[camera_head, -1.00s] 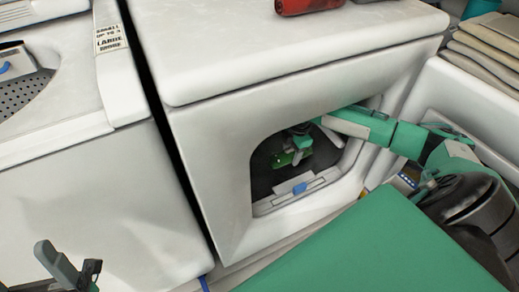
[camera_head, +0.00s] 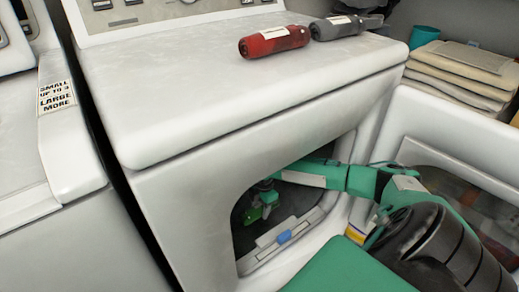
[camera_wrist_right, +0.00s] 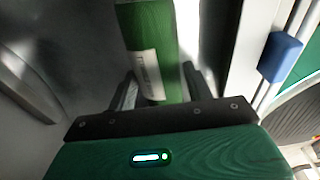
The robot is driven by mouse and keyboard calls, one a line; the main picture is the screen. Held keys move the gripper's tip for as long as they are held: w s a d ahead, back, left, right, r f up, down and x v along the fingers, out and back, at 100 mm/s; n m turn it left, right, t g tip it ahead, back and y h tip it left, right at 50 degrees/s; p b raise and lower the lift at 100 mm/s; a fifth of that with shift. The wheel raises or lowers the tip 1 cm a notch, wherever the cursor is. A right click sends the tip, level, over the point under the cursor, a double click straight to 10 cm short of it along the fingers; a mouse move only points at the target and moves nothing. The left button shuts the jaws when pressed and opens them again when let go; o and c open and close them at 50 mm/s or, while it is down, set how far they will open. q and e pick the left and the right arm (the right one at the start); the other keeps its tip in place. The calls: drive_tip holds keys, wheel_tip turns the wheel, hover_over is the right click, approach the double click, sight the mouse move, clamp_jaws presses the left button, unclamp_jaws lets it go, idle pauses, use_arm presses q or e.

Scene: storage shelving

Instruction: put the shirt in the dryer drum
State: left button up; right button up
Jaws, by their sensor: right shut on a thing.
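My right gripper (camera_head: 264,198) is inside the dryer drum (camera_head: 290,203), reached in through the round front opening. It is shut on a green thing (camera_head: 256,213) with a white label, which shows between the two fingers in the right wrist view (camera_wrist_right: 160,45). Its far end is cut off there, and I cannot tell from its shape whether it is a rolled shirt. The dryer (camera_head: 180,195) is white, and its lower front is partly hidden by my arm. My left gripper is out of view.
A red labelled roll or bottle (camera_head: 275,42) and a grey one (camera_head: 337,28) lie on the dryer top. A blue-tabbed strip (camera_head: 284,237) lines the opening's lower edge. The open white door (camera_head: 445,125) stands at the right, near my arm. Folded cloths (camera_head: 460,75) are stacked behind.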

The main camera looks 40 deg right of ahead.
drive_tip(key=shift+f, duration=0.75)
drive_tip(key=shift+r, duration=0.1)
drive_tip(key=shift+f, duration=0.5)
drive_tip(key=shift+f, duration=0.1)
drive_tip(key=o, duration=1.1)
drive_tip(key=shift+c, duration=0.2)
